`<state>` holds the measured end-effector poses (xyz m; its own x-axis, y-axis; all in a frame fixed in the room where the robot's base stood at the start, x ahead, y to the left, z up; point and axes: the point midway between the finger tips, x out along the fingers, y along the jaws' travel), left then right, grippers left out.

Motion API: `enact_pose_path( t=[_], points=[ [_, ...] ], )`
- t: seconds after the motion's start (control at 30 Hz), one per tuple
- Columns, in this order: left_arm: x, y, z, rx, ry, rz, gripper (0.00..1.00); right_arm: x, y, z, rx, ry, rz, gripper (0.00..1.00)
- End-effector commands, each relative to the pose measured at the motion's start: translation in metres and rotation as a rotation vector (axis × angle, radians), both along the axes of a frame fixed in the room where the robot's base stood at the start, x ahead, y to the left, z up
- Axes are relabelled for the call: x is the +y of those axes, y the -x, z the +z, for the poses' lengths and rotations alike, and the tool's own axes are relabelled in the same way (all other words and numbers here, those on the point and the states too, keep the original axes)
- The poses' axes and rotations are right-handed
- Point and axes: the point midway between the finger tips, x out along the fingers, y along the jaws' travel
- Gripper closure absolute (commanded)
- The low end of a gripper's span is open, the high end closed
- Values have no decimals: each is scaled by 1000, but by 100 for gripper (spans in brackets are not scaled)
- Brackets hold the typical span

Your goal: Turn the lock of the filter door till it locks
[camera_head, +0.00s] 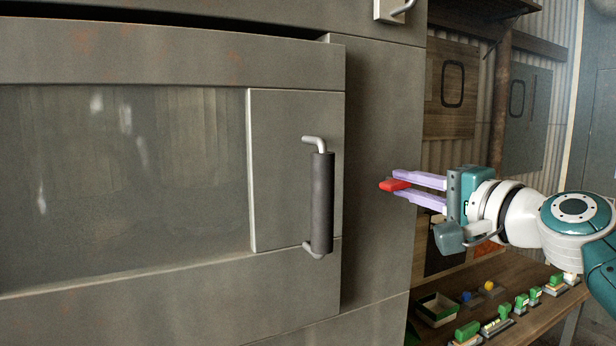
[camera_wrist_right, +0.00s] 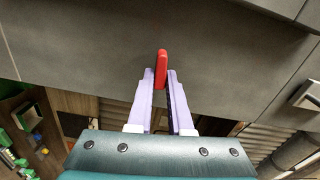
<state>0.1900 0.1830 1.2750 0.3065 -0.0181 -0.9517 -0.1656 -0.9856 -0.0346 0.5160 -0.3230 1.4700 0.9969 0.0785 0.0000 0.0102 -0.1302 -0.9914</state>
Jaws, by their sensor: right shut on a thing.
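The lock shows as a small red lever (camera_head: 392,185) on the grey cabinet front, right of the door. It also shows in the right wrist view (camera_wrist_right: 161,68), upright in that picture. My right gripper (camera_head: 399,188) reaches in from the right, its two lilac fingers around the red lever and shut on it. In the right wrist view the fingers (camera_wrist_right: 160,82) flank the lever's near end. The grey door (camera_head: 295,105) has a dark cylindrical handle (camera_head: 322,205) on its right side. The lever's mount is hard to make out. My left gripper is out of view.
A dark gap shows along the door's top edge. A wooden bench (camera_head: 545,315) at the lower right holds a green tray (camera_head: 436,309) and several small green-topped items. Wall panels stand behind my right arm. A metal bracket (camera_head: 392,10) sits at the top of the cabinet.

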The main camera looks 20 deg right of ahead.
Motion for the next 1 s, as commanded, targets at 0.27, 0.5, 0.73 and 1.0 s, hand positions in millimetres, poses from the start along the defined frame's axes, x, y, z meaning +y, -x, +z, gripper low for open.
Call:
enact_pose_path(
  t=[0.27,0.5,0.73,1.0],
  points=[
    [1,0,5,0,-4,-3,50,0,0,0,8,-116,0,100],
    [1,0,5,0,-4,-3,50,0,0,0,11,-147,0,100],
    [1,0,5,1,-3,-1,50,0,0,0,12,-149,0,100],
    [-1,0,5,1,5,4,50,0,0,0,11,-147,-1,66]
  ],
)
